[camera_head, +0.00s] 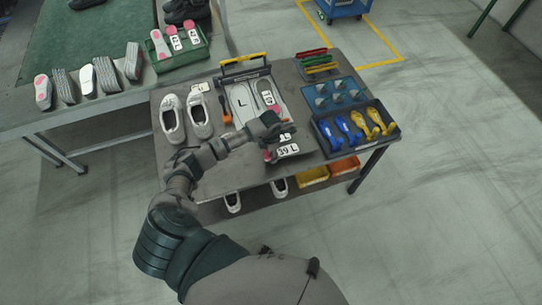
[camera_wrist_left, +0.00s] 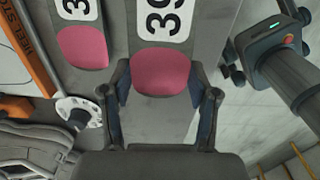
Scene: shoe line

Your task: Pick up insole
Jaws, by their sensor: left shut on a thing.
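My left gripper (camera_head: 271,142) reaches over the front part of the table. In the left wrist view its two fingers (camera_wrist_left: 163,90) are shut on the sides of a grey insole (camera_head: 288,150) near its pink heel. The insole carries a white "39 L" label, and its label and heel also show in the left wrist view (camera_wrist_left: 161,72). Whether the held insole touches the table cannot be told. My right gripper is not in view.
White shoes (camera_head: 200,117) stand left on the table. An orange-handled tool (camera_head: 226,109) and a grey tray (camera_head: 240,88) with insoles lie behind my gripper. A dark bin (camera_head: 327,145) with blue and yellow pieces stands right. A green crate (camera_head: 184,62) sits on the side table.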

